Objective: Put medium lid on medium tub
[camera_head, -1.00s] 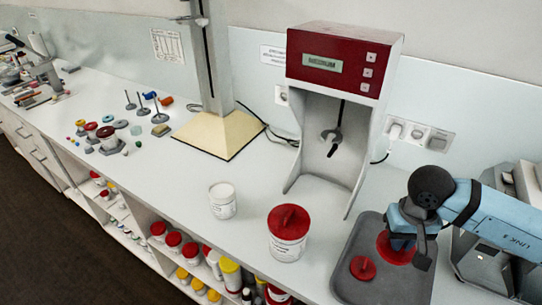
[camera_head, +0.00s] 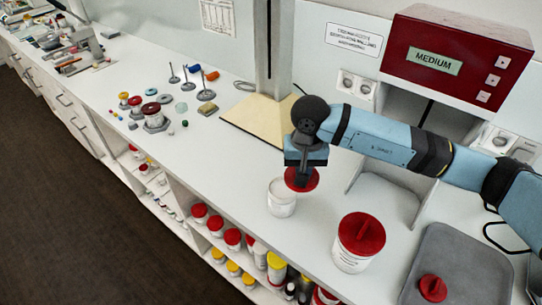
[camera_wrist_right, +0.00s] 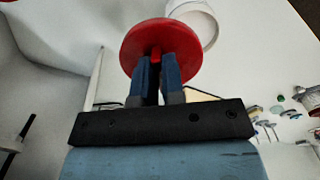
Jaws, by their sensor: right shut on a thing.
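My right gripper (camera_head: 302,180) is shut on a red lid (camera_head: 309,181), held by its raised grip. In the head view the lid overlaps the upper right of an open white tub (camera_head: 281,199). In the right wrist view my gripper (camera_wrist_right: 157,62) holds the lid (camera_wrist_right: 150,35) by its grip, and the tub (camera_wrist_right: 199,17) shows beyond and to the right of it, its rim partly hidden. The lid appears offset from the tub; whether they touch I cannot tell. The left gripper is not in view.
A larger tub with a red lid (camera_head: 359,242) stands to the right. A grey tray (camera_head: 462,262) holds a small red lid (camera_head: 432,288).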

